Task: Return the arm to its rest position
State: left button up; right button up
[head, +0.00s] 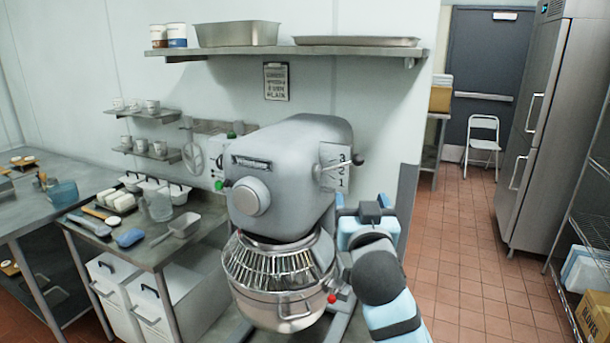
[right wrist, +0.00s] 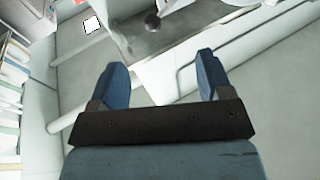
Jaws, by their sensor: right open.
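My right arm (head: 395,315) comes in from the bottom right and stands beside the large grey stand mixer (head: 290,170). In the right wrist view, my right gripper (right wrist: 161,70) is open, with its two blue fingers apart and nothing between them. In the head view its fingertips are not clear, as the mixer and my arm's own links hide that area. The mixer's side lever (head: 345,162) sticks out to the right beside a 3-2-1 plate. The steel bowl (head: 278,290) with its wire guard sits under the mixer head. My left gripper is not in view.
A steel table (head: 150,255) with trays, a pitcher and a blue sponge stands left of the mixer. A wall shelf (head: 290,50) holds pans above. Right of my arm, the tiled floor (head: 455,250) is open up to a steel fridge (head: 540,120) and a wire rack.

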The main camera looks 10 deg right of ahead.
jog(key=s+f+n+g+y, duration=0.3)
jog(key=f, duration=1.3)
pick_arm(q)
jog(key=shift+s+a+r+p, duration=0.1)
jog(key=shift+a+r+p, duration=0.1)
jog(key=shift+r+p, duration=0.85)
pick_arm(e)
jog(key=s+d+f+n+g+y, duration=0.1)
jog(key=s+f+g, duration=0.4)
jog(key=s+f, duration=2.1)
notch_tip(320, 180, down, 2)
jog(key=shift+s+d+f+n+g+y, duration=0.25)
jog(key=shift+d+n+g+y, duration=0.2)
jog(key=shift+y, duration=0.55)
